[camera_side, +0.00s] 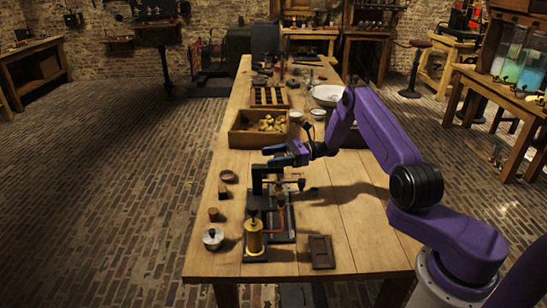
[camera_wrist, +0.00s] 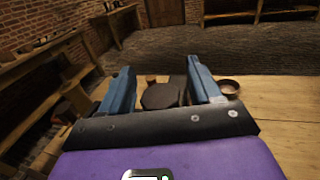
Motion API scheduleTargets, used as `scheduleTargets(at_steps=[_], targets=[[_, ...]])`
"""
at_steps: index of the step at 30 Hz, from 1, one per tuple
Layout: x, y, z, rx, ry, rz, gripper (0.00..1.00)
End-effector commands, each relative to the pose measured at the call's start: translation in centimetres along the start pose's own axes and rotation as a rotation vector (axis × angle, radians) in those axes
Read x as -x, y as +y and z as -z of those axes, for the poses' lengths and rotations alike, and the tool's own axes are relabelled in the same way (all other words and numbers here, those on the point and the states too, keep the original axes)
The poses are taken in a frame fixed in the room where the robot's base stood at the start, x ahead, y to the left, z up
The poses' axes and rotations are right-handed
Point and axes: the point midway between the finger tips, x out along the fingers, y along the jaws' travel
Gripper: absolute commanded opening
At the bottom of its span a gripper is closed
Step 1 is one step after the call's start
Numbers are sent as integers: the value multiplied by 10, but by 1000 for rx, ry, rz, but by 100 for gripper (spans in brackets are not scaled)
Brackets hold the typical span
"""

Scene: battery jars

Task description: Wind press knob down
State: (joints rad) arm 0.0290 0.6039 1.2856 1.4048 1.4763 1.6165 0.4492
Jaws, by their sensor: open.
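The press (camera_side: 256,186) is a dark upright frame on a black base near the table's front, with a thin crossbar. A small dark knob (camera_side: 301,184) shows at the crossbar's right end; I cannot tell if it is the wind knob. My gripper (camera_side: 274,155) is just above the press's top, fingers pointing left. In the wrist view the blue fingers stand apart, open. A dark, flat-topped many-sided piece (camera_wrist: 160,96) shows between them; I cannot tell which part it is, or whether the fingers touch it.
A brass cylinder (camera_side: 254,238) with a copper-coloured pipe stands in front of the press. A lidded metal pot (camera_side: 213,239), small wooden pieces and a dark tray (camera_side: 321,252) lie nearby. A wooden crate (camera_side: 243,138) of yellowish pieces is behind. The table's right side is mostly clear.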

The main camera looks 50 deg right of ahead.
Motion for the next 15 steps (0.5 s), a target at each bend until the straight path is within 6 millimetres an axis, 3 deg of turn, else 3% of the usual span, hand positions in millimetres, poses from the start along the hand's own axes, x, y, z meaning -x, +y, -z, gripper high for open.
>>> scheduleTargets(at_steps=[3,8,15], targets=[[0,0,0,0,0,0,63],[0,0,0,0,0,0,12],[0,0,0,0,0,11,12]])
